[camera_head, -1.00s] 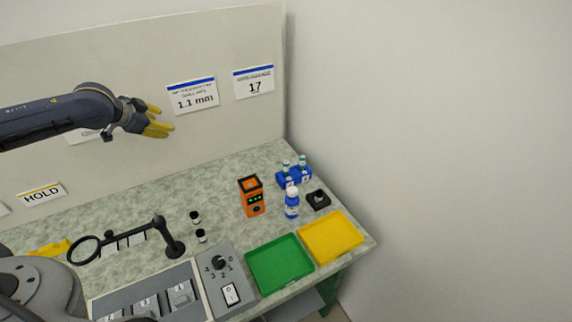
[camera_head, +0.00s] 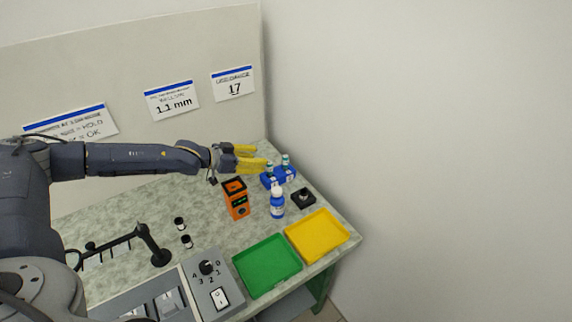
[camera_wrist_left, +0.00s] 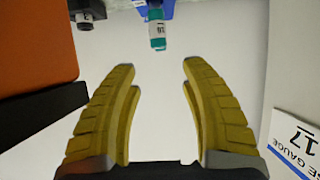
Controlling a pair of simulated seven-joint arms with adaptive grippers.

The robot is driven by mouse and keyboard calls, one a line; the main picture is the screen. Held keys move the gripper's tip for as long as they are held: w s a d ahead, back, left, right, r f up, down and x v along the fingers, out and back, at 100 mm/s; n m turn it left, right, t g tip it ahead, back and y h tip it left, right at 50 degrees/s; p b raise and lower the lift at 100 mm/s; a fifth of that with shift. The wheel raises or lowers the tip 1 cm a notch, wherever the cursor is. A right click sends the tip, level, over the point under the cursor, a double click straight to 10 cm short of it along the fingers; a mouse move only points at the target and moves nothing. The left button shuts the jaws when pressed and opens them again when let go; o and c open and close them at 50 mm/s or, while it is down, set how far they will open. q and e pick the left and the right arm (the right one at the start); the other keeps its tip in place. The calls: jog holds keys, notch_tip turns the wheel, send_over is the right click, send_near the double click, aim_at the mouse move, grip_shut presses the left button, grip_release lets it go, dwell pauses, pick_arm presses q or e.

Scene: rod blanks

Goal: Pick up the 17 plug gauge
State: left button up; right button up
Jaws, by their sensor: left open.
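Two small plug gauges with teal tops stand in a blue holder (camera_head: 291,176) at the back right of the bench, one on the right (camera_head: 285,160) and one on the left (camera_head: 269,170). Their numbers are too small to read in the head view. My left gripper (camera_head: 262,156) is open and empty, with its yellow fingers pointing right beside the gauge tops. In the left wrist view, one teal-ended gauge (camera_wrist_left: 157,30) lies beyond the open fingertips (camera_wrist_left: 157,68), roughly between them and apart from them. Its label is not clearly legible. My right gripper is not in view.
An orange device (camera_head: 238,205) stands close below my left gripper. A blue-white bottle (camera_head: 277,205) and a black block (camera_head: 303,198) stand near the holder. Green (camera_head: 267,265) and yellow (camera_head: 317,235) trays lie in front. A wall sign (camera_head: 233,84) reads 17.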

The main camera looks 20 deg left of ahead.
aim_at(285, 166)
pick_arm(q)
jog(key=shift+x, duration=6.4)
jog(key=shift+r, duration=0.1)
grip_shut()
